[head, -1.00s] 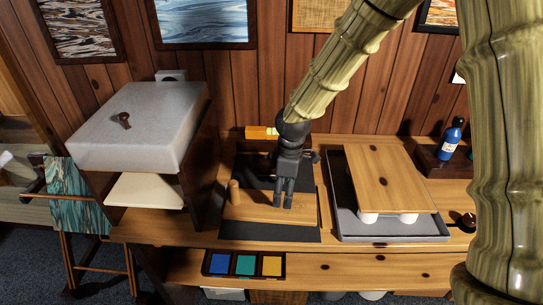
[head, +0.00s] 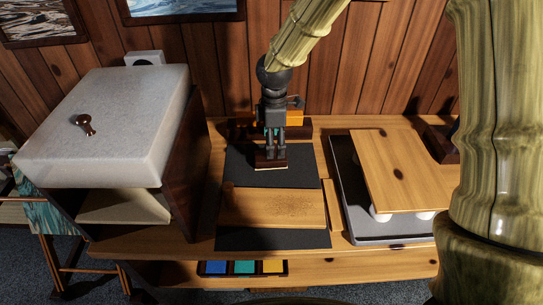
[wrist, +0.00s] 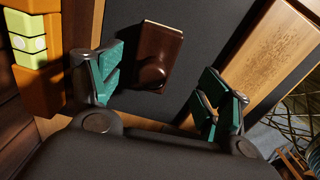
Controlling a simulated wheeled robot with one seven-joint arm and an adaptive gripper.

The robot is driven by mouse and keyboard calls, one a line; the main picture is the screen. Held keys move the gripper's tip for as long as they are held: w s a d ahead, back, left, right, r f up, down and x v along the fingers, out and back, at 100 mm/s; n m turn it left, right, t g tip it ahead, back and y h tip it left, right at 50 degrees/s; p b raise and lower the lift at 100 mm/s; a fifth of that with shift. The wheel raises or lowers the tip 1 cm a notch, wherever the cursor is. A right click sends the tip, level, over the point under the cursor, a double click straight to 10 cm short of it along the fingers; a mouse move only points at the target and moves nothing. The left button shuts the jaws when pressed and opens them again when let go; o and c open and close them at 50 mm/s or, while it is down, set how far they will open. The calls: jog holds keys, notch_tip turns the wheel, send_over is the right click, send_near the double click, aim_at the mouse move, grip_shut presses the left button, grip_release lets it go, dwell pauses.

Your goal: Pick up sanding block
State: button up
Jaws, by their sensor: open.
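The sanding block looks to be the dark brown block with a rounded knob (wrist: 160,48) lying on the black mat in the wrist view. In the head view its dark base (head: 270,160) shows at the back of the mat, partly hidden by my fingers. My gripper (head: 271,153) points down over it. In the wrist view my gripper (wrist: 160,88) is open, with teal-padded fingers spread to the left and right of the block. The fingers look apart from it, with nothing between them held.
A wooden board (head: 272,208) lies on the black mat (head: 272,240) in front of the block. An orange and yellow-green item (wrist: 30,50) stands behind it. A grey tray (head: 350,205) under a raised wooden panel is on the right; a large white-lidded box (head: 110,120) is on the left.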

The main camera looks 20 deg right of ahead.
aim_at(261, 163)
jog(key=shift+w+a+f, duration=0.1)
jog(key=shift+w+f, duration=0.65)
jog(key=shift+f, duration=0.05)
jog(key=shift+s+a+f+p, duration=0.1)
jog(key=shift+s+f+p, duration=0.35)
jog(key=shift+s+p, duration=0.05)
jog(key=f, duration=0.3)
jog(key=shift+w+a+f+p, duration=0.15)
jog(key=shift+w+f+p, duration=0.1)
jog(key=shift+w+p, duration=0.1)
jog(key=shift+s, duration=0.25)
jog(key=shift+w, duration=0.15)
jog(key=c, duration=1.2)
